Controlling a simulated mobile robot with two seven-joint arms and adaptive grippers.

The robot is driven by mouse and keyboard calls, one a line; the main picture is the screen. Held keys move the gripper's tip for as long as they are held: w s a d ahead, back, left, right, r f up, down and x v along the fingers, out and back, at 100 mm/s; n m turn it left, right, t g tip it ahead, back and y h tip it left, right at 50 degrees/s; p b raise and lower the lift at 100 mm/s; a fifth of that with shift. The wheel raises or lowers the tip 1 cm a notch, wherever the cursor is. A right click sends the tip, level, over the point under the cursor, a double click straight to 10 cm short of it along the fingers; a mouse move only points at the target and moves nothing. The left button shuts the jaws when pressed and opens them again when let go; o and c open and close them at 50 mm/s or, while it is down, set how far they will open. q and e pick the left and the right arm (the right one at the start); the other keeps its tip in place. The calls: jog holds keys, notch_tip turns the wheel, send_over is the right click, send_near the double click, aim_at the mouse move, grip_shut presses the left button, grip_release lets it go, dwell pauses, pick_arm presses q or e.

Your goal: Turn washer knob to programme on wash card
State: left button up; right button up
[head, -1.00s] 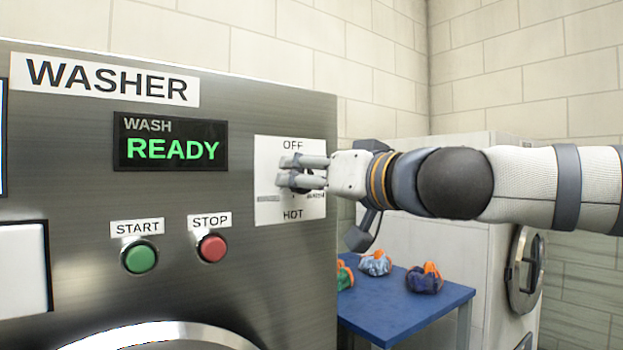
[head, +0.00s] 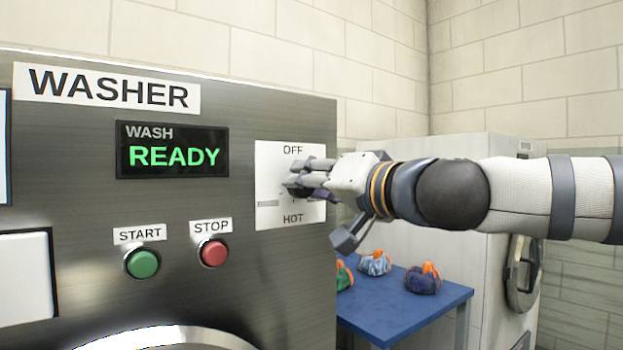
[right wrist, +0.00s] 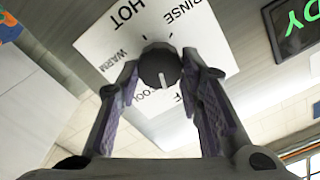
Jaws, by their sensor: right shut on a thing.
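The washer knob (right wrist: 158,66) is a round dark knob with a white pointer mark, on a white dial plate (head: 270,212). In the right wrist view the mark points down, toward the gap between COOL and OFF; the exact setting is hard to tell. HOT, RINSE and WARM also show there. My right gripper (head: 300,180) is shut on the knob, one finger on each side, and its fingers hide the knob in the head view. The washer display (head: 172,150) reads WASH READY. No wash card is readable; only a slice of a blue-edged panel shows at far left. My left gripper is out of view.
The green START button (head: 142,263) and red STOP button (head: 213,252) sit below the display. A blue table (head: 390,320) with several sling bags (head: 375,263) stands right of the washer, before a pale machine (head: 480,200) with a round door.

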jog(key=m, duration=0.8)
jog(key=m+p, duration=0.1)
jog(key=m, duration=1.4)
jog(key=shift+f+m, duration=0.3)
jog(key=shift+f, duration=0.1)
jog(key=m, duration=0.4)
jog(key=shift+a, duration=0.1)
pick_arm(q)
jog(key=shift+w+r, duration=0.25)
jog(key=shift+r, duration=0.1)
pick_arm(e)
jog(key=shift+m, duration=2)
pick_arm(q)
jog(key=shift+b, duration=0.3)
pick_arm(e)
jog(key=shift+s, duration=0.1)
jog(key=o, duration=1.2)
jog(key=shift+c, duration=0.2)
